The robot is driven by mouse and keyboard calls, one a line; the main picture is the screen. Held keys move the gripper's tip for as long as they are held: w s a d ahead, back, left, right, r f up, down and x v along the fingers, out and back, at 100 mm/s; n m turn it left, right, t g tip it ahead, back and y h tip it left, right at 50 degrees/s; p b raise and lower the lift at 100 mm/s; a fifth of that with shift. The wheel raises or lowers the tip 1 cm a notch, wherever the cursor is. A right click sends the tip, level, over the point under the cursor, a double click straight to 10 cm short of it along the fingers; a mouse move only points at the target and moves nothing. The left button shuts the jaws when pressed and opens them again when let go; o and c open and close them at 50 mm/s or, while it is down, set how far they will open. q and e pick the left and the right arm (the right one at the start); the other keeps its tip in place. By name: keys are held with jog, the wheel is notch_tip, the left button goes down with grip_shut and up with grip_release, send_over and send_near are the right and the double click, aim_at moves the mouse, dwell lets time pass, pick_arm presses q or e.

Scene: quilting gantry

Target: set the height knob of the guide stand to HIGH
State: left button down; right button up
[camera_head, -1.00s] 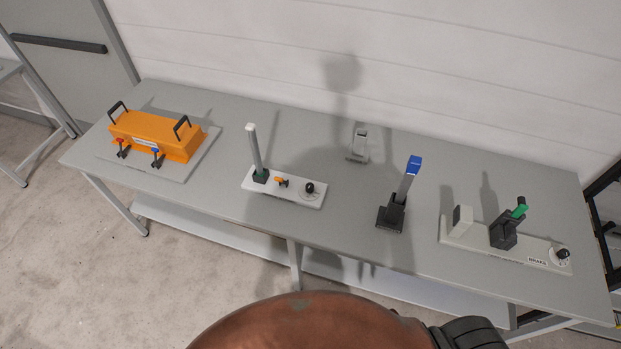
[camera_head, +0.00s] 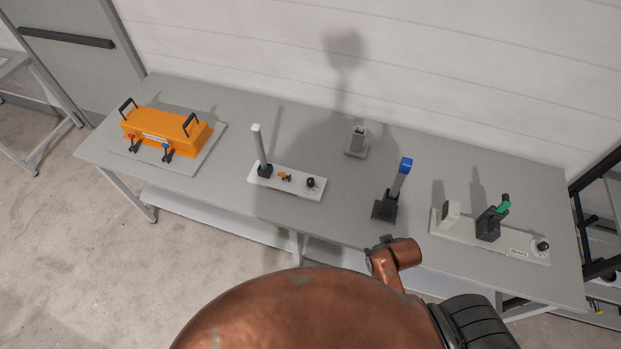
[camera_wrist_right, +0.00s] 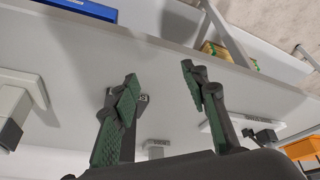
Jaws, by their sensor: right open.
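The guide stand appears to be the white base (camera_head: 260,181) near the table's middle, with an upright pale post (camera_head: 259,147) in a dark green clamp and a small orange lever (camera_head: 285,176). Its black knob (camera_head: 310,183) sits on a round dial at the base's right end. The setting the knob points to is too small to read. My right gripper (camera_wrist_right: 158,88) shows in the right wrist view, with its green-padded fingers wide apart and nothing between them. I cannot see it in the head view. My left gripper is in no view.
An orange box (camera_head: 158,132) with black handles stands at the table's left. A blue-topped lever (camera_head: 402,177) and a small grey holder (camera_head: 357,142) stand right of the stand. A panel marked BRAKE (camera_head: 508,248) is at the right. Bare tabletop (camera_head: 330,228) lies in front of the stand.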

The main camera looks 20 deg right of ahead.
jog(key=w+a, duration=0.2)
jog(key=w, duration=0.4)
jog(key=w+a+t, duration=0.1)
jog(key=w, duration=0.5)
jog(key=w+a+f+t+y, duration=0.1)
jog(key=w+a, duration=0.1)
jog(key=w, duration=0.4)
jog(key=shift+a+f+n, duration=0.1)
jog(key=shift+a+n, duration=0.2)
jog(key=shift+n, duration=0.1)
jog(key=n+t+y, duration=0.1)
jog(key=t, duration=0.1)
send_near(311, 180)
jog(key=x, duration=0.2)
jog(key=shift+w+f, duration=0.1)
jog(key=shift+f, duration=0.2)
jog(key=shift+w+a+f+p, duration=0.1)
jog(key=shift+w+f+p, duration=0.05)
jog(key=shift+w+p, duration=0.15)
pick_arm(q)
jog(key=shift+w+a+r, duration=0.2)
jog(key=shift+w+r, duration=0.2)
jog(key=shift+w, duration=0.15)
pick_arm(e)
jog(key=shift+x, duration=3.55)
jog(key=shift+c, duration=0.7)
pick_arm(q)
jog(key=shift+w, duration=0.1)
pick_arm(e)
grip_shut()
